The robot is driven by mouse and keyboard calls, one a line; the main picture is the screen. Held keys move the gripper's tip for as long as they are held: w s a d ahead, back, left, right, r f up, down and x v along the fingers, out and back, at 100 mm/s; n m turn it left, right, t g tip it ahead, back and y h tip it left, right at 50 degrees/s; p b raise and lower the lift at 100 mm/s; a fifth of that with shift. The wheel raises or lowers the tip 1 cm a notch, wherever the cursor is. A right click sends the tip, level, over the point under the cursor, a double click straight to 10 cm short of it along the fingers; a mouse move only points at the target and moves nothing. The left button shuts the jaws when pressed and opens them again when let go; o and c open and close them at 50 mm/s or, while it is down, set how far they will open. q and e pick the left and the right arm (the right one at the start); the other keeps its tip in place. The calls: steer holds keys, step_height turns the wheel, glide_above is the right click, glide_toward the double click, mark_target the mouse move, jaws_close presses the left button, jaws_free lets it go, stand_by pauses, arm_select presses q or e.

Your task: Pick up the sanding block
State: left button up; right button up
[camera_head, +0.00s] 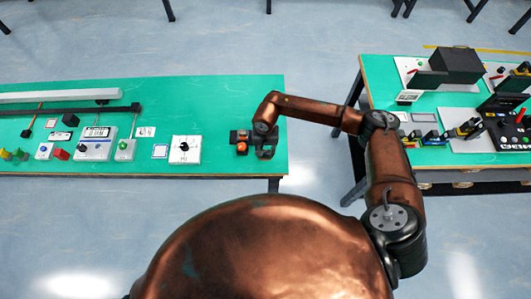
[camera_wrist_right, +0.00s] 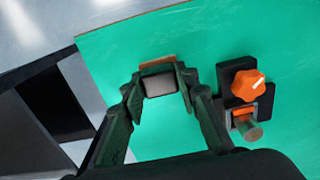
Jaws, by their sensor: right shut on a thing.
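The sanding block (camera_wrist_right: 159,83) shows in the right wrist view as a small grey block with an orange-brown edge on its far side. My right gripper (camera_wrist_right: 162,80) is shut on it, one finger on each side. In the head view the right gripper (camera_head: 266,150) is over the right end of the left green table, and the block cannot be made out there. Whether the block touches the table cannot be told. My left gripper is not in view.
A black device with an orange knob (camera_wrist_right: 247,84) stands close to the right gripper; it also shows in the head view (camera_head: 242,136). A white box with a dial (camera_head: 185,149) and several devices stand farther left on the green table (camera_head: 220,95). A second, cluttered table (camera_head: 375,72) stands at right.

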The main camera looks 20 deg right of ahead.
steer(key=shift+w+r, duration=0.1)
steer(key=shift+r, duration=0.25)
step_height(320, 180, up, 2)
steer(key=shift+r, duration=0.25)
steer(key=s+a+r+b, duration=0.1)
steer(key=s+a+r, duration=0.5)
steer(key=s+r, duration=0.3)
steer(key=s, duration=0.3)
steer(key=shift+s+a+r, duration=0.25)
steer(key=shift+a+r, duration=0.05)
steer(key=shift+a, duration=0.05)
